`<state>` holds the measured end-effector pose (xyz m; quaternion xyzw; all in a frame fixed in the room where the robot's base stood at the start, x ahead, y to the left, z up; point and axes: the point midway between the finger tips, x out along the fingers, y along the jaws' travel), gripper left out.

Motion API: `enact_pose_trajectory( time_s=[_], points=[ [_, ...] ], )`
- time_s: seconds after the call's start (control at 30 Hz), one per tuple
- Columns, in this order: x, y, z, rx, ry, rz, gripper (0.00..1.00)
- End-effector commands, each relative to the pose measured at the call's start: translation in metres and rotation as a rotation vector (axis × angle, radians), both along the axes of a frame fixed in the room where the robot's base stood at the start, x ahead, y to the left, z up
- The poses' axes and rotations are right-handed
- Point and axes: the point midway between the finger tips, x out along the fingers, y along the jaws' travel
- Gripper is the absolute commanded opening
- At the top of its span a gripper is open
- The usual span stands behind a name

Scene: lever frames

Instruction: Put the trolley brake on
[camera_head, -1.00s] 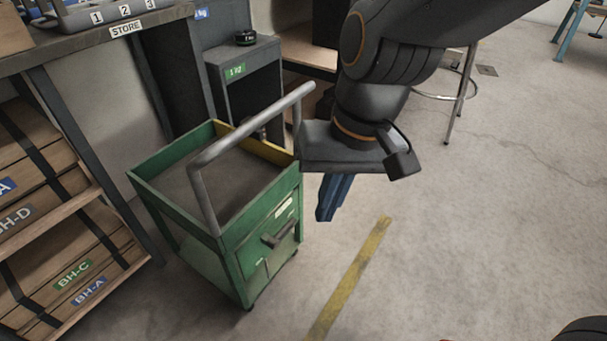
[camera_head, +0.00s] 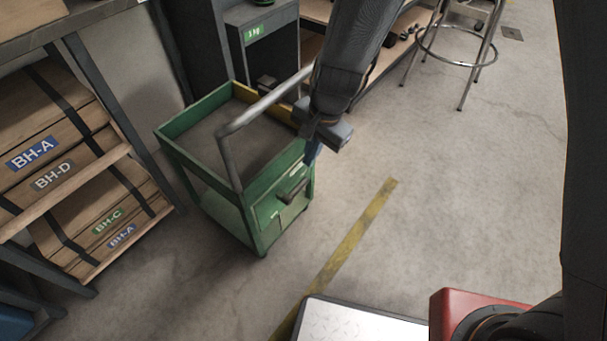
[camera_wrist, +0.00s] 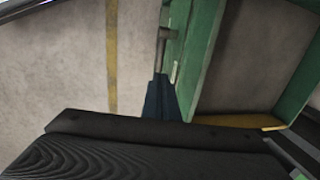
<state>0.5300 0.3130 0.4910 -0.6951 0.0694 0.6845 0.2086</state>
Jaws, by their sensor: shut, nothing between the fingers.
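The green trolley (camera_head: 256,235) stands on the floor left of centre in the head view, with a grey push handle (camera_head: 262,105) above its tray. A dark grey lever (camera_head: 292,190) sits on its front panel, below a white label. My gripper (camera_head: 313,152) is beside the panel's upper right edge, above and right of the lever, partly hidden by my wrist. In the wrist view my blue fingers (camera_wrist: 159,84) are shut and empty, close to the grey lever (camera_wrist: 164,38) on the trolley's side. I cannot tell whether they touch it.
A shelf with labelled wooden boxes (camera_head: 75,180) stands left of the trolley. A grey cabinet (camera_head: 268,50) is behind it, and a metal stool (camera_head: 455,60) is at the back right.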

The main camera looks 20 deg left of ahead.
Motion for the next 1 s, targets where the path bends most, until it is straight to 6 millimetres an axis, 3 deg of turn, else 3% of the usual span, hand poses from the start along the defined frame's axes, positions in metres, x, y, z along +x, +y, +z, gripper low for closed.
enact_pose_trajectory(
  time_s=[0.37,0.8,1.0],
  points=[
    [0.000,0.001,-0.008,-0.001,0.001,0.002,0.00],
    [0.004,0.015,-0.079,-0.001,0.001,0.002,0.00],
    [0.005,0.018,-0.095,-0.001,0.001,0.002,0.00]
  ],
)
